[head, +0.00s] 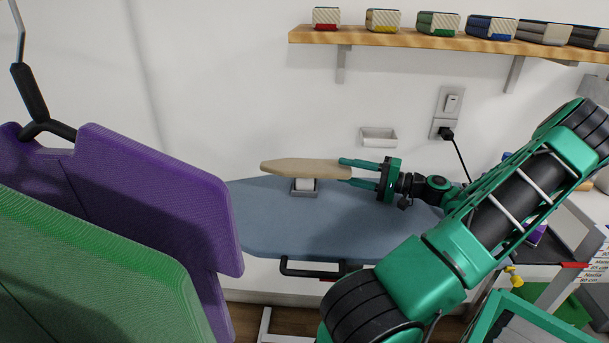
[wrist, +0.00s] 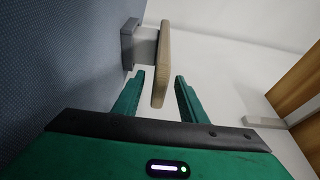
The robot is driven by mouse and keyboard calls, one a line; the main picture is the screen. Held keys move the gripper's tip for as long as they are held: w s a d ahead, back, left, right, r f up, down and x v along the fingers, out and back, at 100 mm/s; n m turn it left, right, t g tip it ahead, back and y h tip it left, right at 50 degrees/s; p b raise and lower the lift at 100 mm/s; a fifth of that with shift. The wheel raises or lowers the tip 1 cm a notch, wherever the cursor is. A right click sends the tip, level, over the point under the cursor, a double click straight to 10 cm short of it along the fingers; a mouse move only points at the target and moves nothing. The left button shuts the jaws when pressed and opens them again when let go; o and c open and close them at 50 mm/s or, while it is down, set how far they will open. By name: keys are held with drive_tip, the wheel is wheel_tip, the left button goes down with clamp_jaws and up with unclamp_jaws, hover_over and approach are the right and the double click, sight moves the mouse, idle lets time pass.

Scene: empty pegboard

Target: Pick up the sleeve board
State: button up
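The sleeve board (head: 300,167) is a narrow beige padded board on a short grey stand (head: 305,187), resting on the blue ironing board (head: 290,228). It also shows edge-on in the wrist view (wrist: 166,55). My green gripper (head: 343,171) is at the sleeve board's right end, coming from the right. In the wrist view, the gripper (wrist: 160,76) is open, with one finger on each side of the board's end. Gaps show between the fingers and the board. Part of the ironing board is hidden behind my arm.
A wooden shelf (head: 400,39) with several stacked cloth bundles runs along the wall above. A socket (head: 443,129) with a plugged-in cord and a small white wall holder (head: 379,137) are behind. Purple (head: 150,190) and green (head: 100,270) panels stand at the left.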

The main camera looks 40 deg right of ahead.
sight(328, 167)
drive_tip(key=shift+x, duration=3.3)
drive_tip(key=shift+f, duration=0.1)
drive_tip(key=shift+c, duration=0.3)
clamp_jaws()
